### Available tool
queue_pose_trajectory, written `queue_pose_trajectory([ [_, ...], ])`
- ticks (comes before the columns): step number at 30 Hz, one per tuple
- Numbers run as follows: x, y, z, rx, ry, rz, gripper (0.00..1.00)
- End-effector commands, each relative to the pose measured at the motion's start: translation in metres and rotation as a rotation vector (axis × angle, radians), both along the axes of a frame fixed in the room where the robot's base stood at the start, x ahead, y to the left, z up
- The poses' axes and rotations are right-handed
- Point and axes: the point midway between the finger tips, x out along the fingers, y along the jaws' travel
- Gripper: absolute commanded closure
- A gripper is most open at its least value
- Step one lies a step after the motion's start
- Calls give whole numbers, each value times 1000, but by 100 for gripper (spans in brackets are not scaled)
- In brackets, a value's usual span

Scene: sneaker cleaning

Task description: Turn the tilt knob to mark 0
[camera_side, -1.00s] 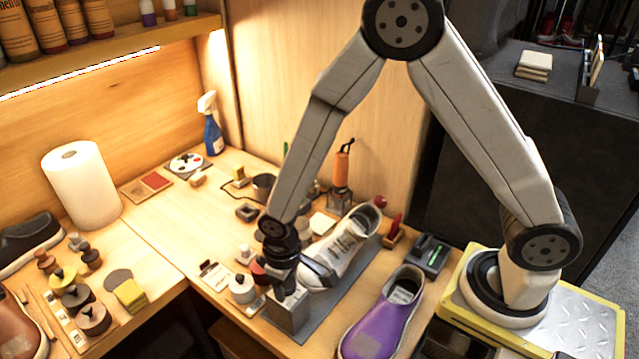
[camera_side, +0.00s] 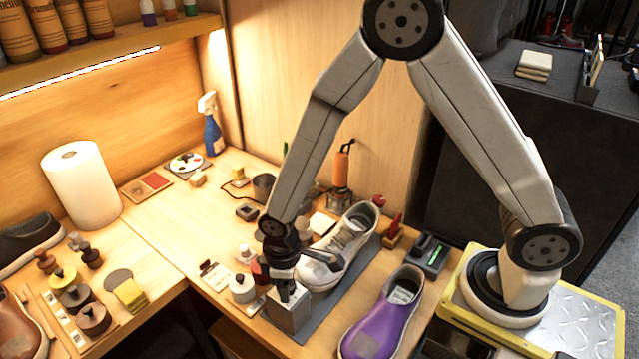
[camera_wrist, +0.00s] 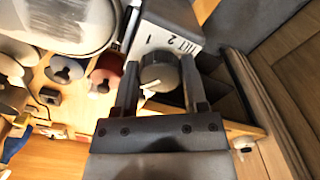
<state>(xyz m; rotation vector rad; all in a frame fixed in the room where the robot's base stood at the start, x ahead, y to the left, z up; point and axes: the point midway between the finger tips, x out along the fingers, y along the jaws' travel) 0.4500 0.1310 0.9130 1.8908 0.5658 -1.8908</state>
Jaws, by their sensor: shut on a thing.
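The tilt knob (camera_wrist: 157,72) is a round grey knob with a white pointer, on a grey box (camera_wrist: 172,18) marked TILT, 1 and 2. My gripper (camera_wrist: 158,80) is shut on the knob, one finger on each side, in the wrist view. The pointer shows at the knob's lower edge, near the left finger. No 0 mark can be made out. In the side view my gripper (camera_side: 284,288) reaches down onto the grey box (camera_side: 288,316), and the knob is hidden there. A white-grey sneaker (camera_side: 335,258) rests just behind the box.
A purple shoe (camera_side: 382,325) stands to the right of the box. A light grey lidded jar (camera_side: 242,289) stands close on the left. A black device with a green light (camera_side: 429,254) lies further right.

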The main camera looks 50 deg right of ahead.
Motion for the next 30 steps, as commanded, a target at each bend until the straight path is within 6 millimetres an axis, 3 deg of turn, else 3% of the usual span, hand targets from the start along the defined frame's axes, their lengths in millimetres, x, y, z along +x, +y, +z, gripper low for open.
queue_pose_trajectory([
  [14, 0, 0, 0, 0, 0, 308, 96],
  [30, 0, 0, 0, 0, 0, 382, 96],
])
